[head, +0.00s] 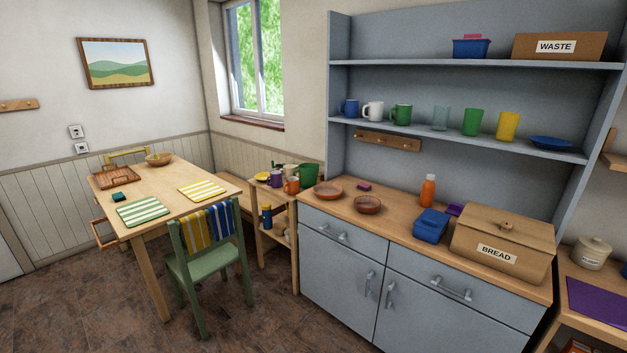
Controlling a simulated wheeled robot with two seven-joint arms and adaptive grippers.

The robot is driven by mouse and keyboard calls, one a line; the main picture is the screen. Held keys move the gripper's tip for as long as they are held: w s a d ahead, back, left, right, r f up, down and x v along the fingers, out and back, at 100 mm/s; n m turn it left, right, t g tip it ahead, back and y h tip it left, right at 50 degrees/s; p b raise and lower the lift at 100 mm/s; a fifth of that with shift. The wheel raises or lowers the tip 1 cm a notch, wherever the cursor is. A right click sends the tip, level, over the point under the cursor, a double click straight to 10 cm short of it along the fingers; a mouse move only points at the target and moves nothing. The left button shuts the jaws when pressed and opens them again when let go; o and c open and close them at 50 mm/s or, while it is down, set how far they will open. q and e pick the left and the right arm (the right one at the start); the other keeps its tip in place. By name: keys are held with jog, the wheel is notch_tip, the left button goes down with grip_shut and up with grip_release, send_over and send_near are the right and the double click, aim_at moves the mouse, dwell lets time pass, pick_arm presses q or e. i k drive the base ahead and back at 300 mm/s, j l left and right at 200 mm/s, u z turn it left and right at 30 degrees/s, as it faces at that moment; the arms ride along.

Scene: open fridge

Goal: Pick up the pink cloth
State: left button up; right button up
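No large pink cloth shows clearly in the head view. A small magenta item (364,187) lies on the wooden counter behind the two brown bowls; it is too small to tell whether it is cloth or a sponge. A pink item (472,37) shows on top of the blue container on the top shelf; its material cannot be told. Neither of my grippers is in view.
The counter (400,235) bears brown bowls (328,191), an orange bottle (428,190), a blue box (431,224) and a bread box (503,243). A green chair (205,268) stands by the dining table (160,190). Floor is free in front of the cupboard.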

aim_at(362, 185)
jog(key=i+u, duration=0.1)
jog(key=i, duration=0.6)
jog(key=i+l+u, duration=0.1)
jog(key=i, duration=0.65)
jog(key=i+l, duration=0.1)
jog(key=i, duration=0.6)
jog(key=u, duration=0.05)
